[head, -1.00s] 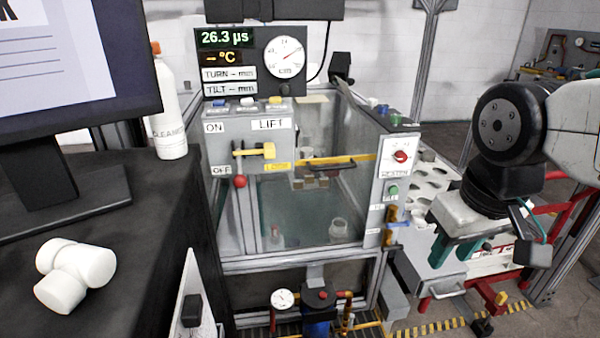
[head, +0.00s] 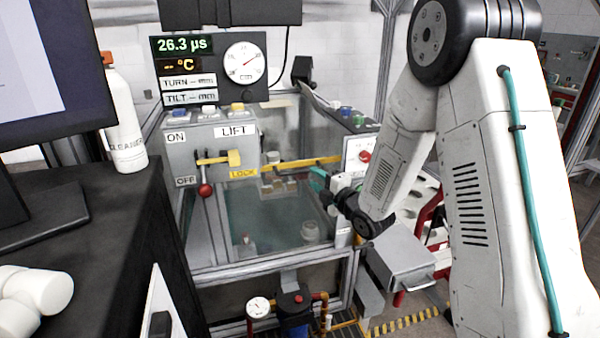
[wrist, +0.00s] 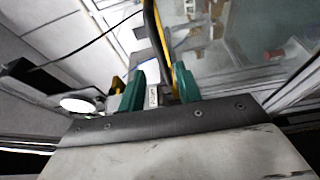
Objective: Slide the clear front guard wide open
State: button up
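The clear front guard (head: 270,215) is a see-through panel across the front of the grey-framed tank. A yellow bar (head: 290,165) runs along its upper edge. My gripper (head: 318,184) is at the right part of the guard, just below the bar's right end, and hides the handle there in the head view. In the wrist view my gripper (wrist: 160,88) has its two green fingers apart. The black handle and yellow bar (wrist: 157,35) run down towards the gap between them. I cannot tell whether the fingers touch either.
A control panel with a yellow LOCK lever (head: 222,158) and a red-knobbed lever (head: 205,190) stands left of the guard. A heater switch panel (head: 363,157) is at the right. A black bench (head: 120,230) fills the left side.

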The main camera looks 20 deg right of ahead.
aim_at(300, 171)
jog(key=shift+n+t+y, duration=0.6)
jog(key=shift+n+y, duration=0.2)
jog(key=shift+n, duration=0.1)
jog(key=x, duration=0.4)
jog(key=f+x, duration=0.1)
jog(key=x, duration=0.2)
jog(key=shift+w+a+f, duration=0.1)
jog(key=shift+a, duration=0.25)
grip_shut()
